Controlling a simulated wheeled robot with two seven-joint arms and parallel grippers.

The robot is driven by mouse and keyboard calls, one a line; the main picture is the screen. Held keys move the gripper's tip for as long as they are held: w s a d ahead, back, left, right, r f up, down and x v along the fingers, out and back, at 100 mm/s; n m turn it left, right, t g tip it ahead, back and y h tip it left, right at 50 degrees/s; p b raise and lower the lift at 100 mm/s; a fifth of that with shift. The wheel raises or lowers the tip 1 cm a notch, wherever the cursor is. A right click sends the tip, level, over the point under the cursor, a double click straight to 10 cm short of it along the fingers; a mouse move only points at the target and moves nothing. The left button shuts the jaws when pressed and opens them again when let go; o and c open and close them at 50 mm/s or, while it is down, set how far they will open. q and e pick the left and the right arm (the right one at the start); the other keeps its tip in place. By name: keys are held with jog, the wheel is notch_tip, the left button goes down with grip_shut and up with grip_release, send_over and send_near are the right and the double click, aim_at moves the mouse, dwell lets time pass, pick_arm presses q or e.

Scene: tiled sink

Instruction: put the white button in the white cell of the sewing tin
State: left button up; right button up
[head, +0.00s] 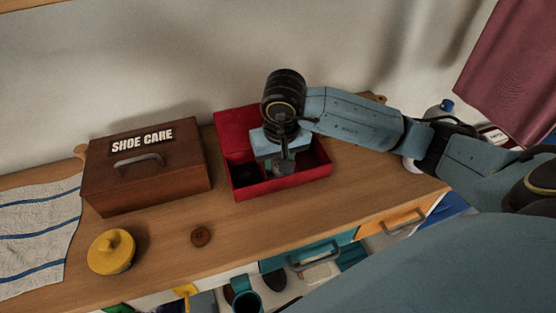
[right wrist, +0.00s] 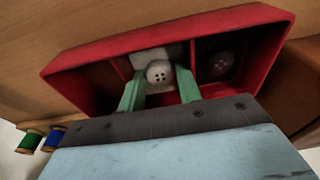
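The red sewing tin (head: 302,184) stands open on the wooden counter, its lid raised at the back left. My right gripper (head: 281,168) reaches down into it from above. In the right wrist view the green fingers of my right gripper (right wrist: 160,78) sit on both sides of the white button (right wrist: 158,73), touching its edges. The button is in or just over the white cell (right wrist: 148,58); its exact height is hard to tell. A dark button (right wrist: 221,65) lies in the dark cell beside it. My left gripper is not in view.
A brown button (head: 201,236) and a yellow lidded pot (head: 111,252) are on the counter in front. A brown shoe care box (head: 150,182) stands left of the tin, near a striped cloth (head: 38,235). Green and blue spools (right wrist: 30,141) show in the right wrist view.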

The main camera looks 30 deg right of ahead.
notch_tip(320, 180, up, 12)
jog(key=s+p, duration=0.1)
jog(key=shift+s+a+r, duration=0.15)
jog(key=shift+s+a, duration=0.05)
jog(key=shift+s, duration=0.15)
